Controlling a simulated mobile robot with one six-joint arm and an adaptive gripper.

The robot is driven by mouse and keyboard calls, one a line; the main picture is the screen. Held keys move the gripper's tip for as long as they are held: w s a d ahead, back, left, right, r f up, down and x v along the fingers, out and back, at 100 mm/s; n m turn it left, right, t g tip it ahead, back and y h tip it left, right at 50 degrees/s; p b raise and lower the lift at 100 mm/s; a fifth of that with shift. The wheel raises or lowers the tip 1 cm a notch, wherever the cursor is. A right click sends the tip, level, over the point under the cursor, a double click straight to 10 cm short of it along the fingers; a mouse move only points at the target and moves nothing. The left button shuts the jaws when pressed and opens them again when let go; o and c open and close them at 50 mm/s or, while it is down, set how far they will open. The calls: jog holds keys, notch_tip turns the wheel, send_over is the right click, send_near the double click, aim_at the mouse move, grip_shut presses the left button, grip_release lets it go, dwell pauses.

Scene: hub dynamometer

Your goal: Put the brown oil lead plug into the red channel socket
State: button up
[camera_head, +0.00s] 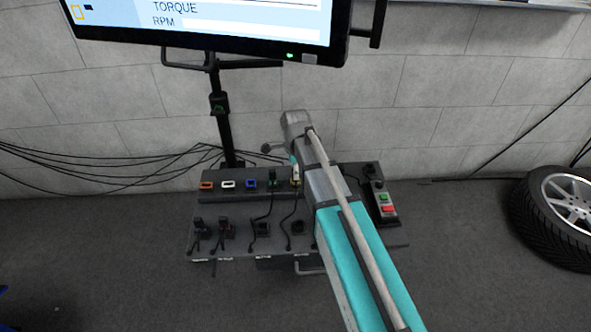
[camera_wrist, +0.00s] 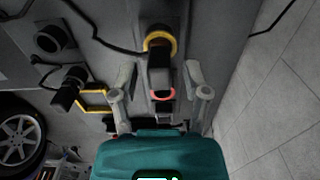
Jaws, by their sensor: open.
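The red channel socket, an orange-red frame (camera_head: 207,185), is at the left end of the panel's socket row in the head view and looks empty. My gripper (camera_head: 295,172) is at the row's right end, partly hidden by my arm. In the wrist view my gripper (camera_wrist: 160,76) is open, a finger on each side of a dark plug-like body (camera_wrist: 159,78). I cannot tell which plug is the brown oil lead's.
White (camera_head: 228,184) and blue (camera_head: 251,183) frames sit beside the red one. Several cabled black plugs stand on the lower shelf (camera_head: 222,246). A button box (camera_head: 383,200) is at the right, a monitor (camera_head: 215,30) above, a tyre (camera_head: 560,215) far right.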

jog(key=shift+f+b, duration=0.45)
jog(key=shift+f, duration=0.25)
jog(key=shift+c, duration=0.3)
grip_shut()
jog(key=shift+r, duration=0.15)
jog(key=shift+r+p, duration=1.8)
jog(key=shift+p, duration=0.15)
jog(key=shift+r, duration=0.15)
